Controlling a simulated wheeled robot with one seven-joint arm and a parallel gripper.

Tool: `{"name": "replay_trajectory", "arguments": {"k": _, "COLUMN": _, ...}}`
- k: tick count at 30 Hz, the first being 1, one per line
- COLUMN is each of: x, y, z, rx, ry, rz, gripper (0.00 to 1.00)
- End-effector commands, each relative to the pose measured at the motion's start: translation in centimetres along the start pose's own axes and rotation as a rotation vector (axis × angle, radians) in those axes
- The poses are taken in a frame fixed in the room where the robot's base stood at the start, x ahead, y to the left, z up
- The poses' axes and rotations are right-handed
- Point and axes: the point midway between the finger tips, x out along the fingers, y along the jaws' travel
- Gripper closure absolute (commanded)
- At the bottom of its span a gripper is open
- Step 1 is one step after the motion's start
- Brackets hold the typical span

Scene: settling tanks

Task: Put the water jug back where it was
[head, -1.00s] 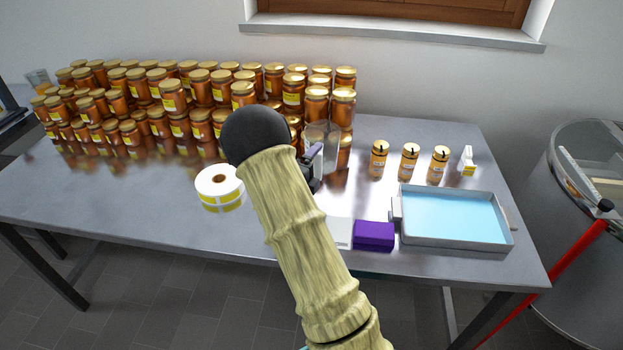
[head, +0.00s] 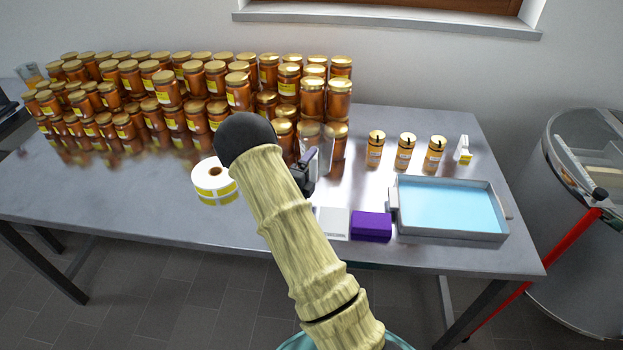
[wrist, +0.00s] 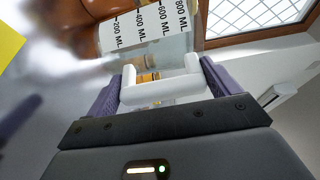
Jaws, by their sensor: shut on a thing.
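The water jug (wrist: 150,50) is clear, with a white strip marked from 200 to 800 ML and a white handle. In the wrist view my gripper (wrist: 160,88) has its purple fingers on either side of the handle and is shut on it. In the head view the gripper (head: 309,164) is mostly behind my arm. The see-through jug (head: 325,150) shows just beyond it, in front of the right end of the jar stack. I cannot tell whether its base touches the table (head: 440,120).
Stacked honey jars (head: 185,85) fill the back left and centre. A label roll (head: 213,180) lies left of my arm. A purple box (head: 371,226), a white box (head: 332,222) and a blue-filled tray (head: 505,222) are at the front right. Several small items stand behind the tray.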

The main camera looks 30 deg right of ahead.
Motion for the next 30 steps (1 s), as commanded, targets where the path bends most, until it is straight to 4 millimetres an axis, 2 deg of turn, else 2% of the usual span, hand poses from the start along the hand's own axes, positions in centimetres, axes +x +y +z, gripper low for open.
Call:
{"name": "replay_trajectory", "arguments": {"k": 14, "x": 0.1, "y": 0.6, "z": 0.0, "rx": 0.003, "ry": 0.001, "rz": -0.009, "gripper": 0.74}}
{"name": "replay_trajectory", "arguments": {"k": 24, "x": 0.2, "y": 4.0, "z": -0.1, "rx": 0.001, "ry": 0.003, "rz": -0.007, "gripper": 0.74}}
{"name": "replay_trajectory", "arguments": {"k": 30, "x": 0.3, "y": 4.5, "z": -0.1, "rx": 0.004, "ry": 0.004, "rz": -0.009, "gripper": 0.74}}
